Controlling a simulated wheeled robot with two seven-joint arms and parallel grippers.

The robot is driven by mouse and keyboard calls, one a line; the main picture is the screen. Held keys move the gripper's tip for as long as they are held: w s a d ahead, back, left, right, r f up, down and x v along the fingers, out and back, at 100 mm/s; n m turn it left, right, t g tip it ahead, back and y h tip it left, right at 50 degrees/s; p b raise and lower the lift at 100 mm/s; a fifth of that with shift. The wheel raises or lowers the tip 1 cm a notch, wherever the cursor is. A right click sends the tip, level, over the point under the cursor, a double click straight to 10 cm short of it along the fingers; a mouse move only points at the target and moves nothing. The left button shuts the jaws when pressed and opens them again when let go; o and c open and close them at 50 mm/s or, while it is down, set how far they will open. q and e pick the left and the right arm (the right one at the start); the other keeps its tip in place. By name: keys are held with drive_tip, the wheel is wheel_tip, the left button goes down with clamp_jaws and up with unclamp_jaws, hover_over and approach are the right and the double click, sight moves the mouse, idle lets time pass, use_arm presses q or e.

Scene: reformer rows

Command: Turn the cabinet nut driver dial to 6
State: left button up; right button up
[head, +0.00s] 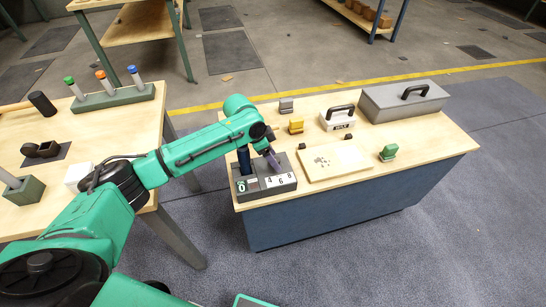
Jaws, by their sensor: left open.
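A dark grey block (283,187) stands at the left front corner of the blue cabinet's wooden top. Its front carries a green-edged label 0 (240,186) and white labels reading 4, 6 and 8 (280,181). My left gripper (273,160) reaches in from the left, pointing down over the block just right of the cylinder. It is open. The dial and its pointer cannot be made out, so I cannot tell its setting or whether the gripper touches it. My right gripper is out of view.
A pale board (335,163), a yellow block (296,126), a white case (338,121), a green piece (388,153) and a grey toolbox (405,102) are on the same top. A wooden bench (110,130) with tools stands left, with a floor gap between.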

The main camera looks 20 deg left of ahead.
use_arm(q)
clamp_jaws()
drive_tip(key=shift+d+r+n+p, duration=0.1)
drive_tip(key=shift+r+n+p, duration=0.15)
drive_tip(key=shift+p, duration=0.45)
drive_tip(key=n+p, duration=0.2)
drive_tip(key=p, duration=0.2)
drive_tip(key=n+t+y+p, duration=0.1)
drive_tip(key=n+p, duration=0.2)
drive_tip(key=p, duration=0.1)
drive_tip(key=shift+s+d+r+y, duration=0.1)
drive_tip(key=shift+s+d+y, duration=0.1)
drive_tip(key=shift+y, duration=0.1)
drive_tip(key=shift+f+n+t+y+p, duration=0.15)
drive_tip(key=shift+n+t+y+p, duration=0.1)
drive_tip(key=shift+n+p, duration=0.6)
drive_tip(key=shift+f+n+t+y+p, duration=0.1)
drive_tip(key=shift+n+t+y+p, duration=0.15)
drive_tip(key=shift+n+p, duration=0.5)
